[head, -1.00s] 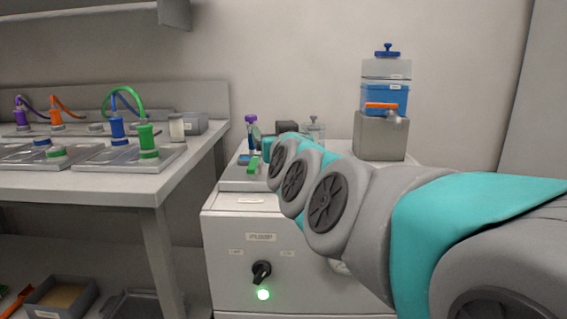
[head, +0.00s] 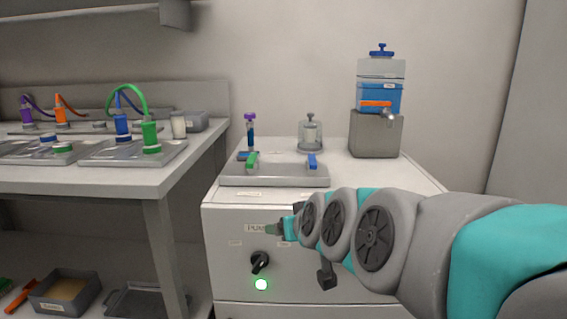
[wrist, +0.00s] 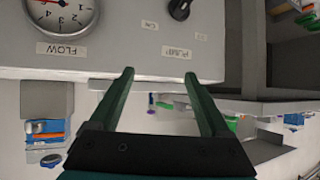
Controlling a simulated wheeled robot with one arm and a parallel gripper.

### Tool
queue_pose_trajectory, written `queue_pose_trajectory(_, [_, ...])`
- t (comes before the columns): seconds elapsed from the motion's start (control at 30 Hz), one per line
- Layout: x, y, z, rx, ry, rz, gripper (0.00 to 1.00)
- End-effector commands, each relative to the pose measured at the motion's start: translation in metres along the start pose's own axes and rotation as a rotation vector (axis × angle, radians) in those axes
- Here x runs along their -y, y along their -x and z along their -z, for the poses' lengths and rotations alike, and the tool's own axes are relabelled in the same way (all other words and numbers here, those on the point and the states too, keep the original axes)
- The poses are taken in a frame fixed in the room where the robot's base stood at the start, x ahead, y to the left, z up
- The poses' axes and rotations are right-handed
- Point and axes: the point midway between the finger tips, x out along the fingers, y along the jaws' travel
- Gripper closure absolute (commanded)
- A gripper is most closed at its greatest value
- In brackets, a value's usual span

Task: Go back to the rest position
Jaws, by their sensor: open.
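My gripper (head: 275,229) is in front of the upper front panel of the white pump cabinet (head: 225,275), below its top edge. In the wrist view my gripper (wrist: 159,75) has its two green fingers spread apart with nothing between them. That view is upside down and shows the cabinet front, with a flow gauge (wrist: 62,14), a black knob (wrist: 180,9) and a PUMP label. In the head view the gauge is hidden behind my arm. The knob (head: 261,261) has a lit green lamp (head: 261,285) under it.
On the cabinet stand a grey tray (head: 275,176) with green and blue clips, a purple-capped tube (head: 250,133), a clear jar (head: 311,135) and a blue-liquid tank (head: 380,97). A workbench (head: 80,178) with cabled cells is at the left.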

Motion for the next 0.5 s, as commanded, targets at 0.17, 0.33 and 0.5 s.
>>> queue_pose_trajectory(0.17, [-0.019, 0.023, -0.113, 0.334, -0.056, -0.011, 0.19])
queue_pose_trajectory(0.33, [-0.035, 0.074, -0.217, 0.665, -0.130, -0.054, 0.19])
queue_pose_trajectory(0.5, [-0.045, 0.135, -0.295, 0.951, -0.207, -0.116, 0.19])
